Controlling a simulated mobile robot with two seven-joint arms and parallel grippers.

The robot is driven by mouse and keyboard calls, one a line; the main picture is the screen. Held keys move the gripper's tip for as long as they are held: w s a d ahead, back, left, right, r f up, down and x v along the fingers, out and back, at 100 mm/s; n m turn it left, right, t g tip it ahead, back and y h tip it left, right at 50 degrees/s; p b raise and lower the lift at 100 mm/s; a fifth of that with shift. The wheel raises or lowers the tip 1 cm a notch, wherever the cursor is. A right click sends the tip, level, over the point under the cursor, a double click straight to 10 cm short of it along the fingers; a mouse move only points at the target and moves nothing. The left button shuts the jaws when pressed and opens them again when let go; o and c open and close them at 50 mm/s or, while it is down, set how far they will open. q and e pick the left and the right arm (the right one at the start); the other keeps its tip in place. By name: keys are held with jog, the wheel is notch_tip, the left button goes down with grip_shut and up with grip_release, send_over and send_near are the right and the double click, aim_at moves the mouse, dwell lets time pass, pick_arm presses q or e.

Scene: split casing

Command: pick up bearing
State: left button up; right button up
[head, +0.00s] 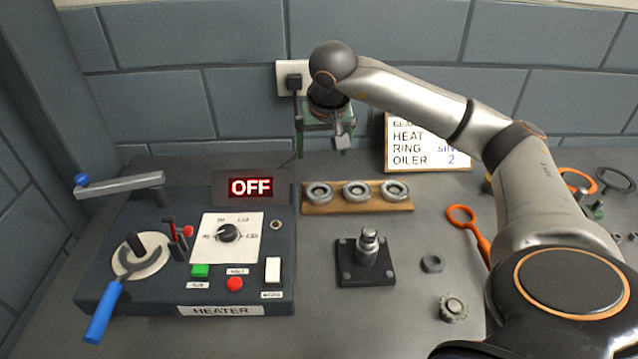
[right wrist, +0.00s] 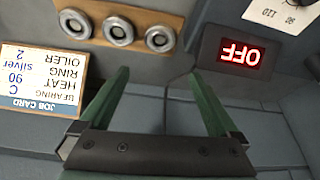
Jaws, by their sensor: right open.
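Three grey ring bearings sit in a row on a wooden rack (head: 335,209): a left bearing (head: 318,192), a middle bearing (head: 356,191) and a right bearing (head: 396,190). The same row shows at the top of the right wrist view, with a bearing (right wrist: 160,39) nearest the fingers. My right gripper (head: 323,142) is behind the rack, near the wall. Its green fingers (right wrist: 160,78) are apart with nothing between them. The bearings are clear of the fingers. My left gripper is in neither view.
A heater box (head: 150,290) with an OFF display (head: 251,187) stands at left. A job card (right wrist: 42,80) reads bearing C, heat 90, ring silver, oiler 2. A black block with a post (head: 366,262), a dark ring (head: 432,263) and a gear (head: 453,307) lie in front.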

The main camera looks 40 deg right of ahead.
notch_tip(320, 180, down, 4)
jog(key=r+b, duration=0.1)
jog(key=b, duration=0.1)
send_near(319, 192)
jog(key=shift+w+f, duration=0.15)
jog(key=shift+f, duration=0.55)
jog(key=shift+x, duration=3.05)
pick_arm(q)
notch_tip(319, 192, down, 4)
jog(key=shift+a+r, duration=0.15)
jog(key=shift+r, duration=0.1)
pick_arm(e)
jog(key=shift+d, duration=0.1)
jog(key=shift+c, duration=0.4)
jog(key=c, duration=1.2)
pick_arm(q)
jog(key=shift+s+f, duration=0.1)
pick_arm(e)
jog(key=shift+r, duration=0.1)
jog(key=shift+c, duration=0.4)
jog(key=shift+r, duration=0.1)
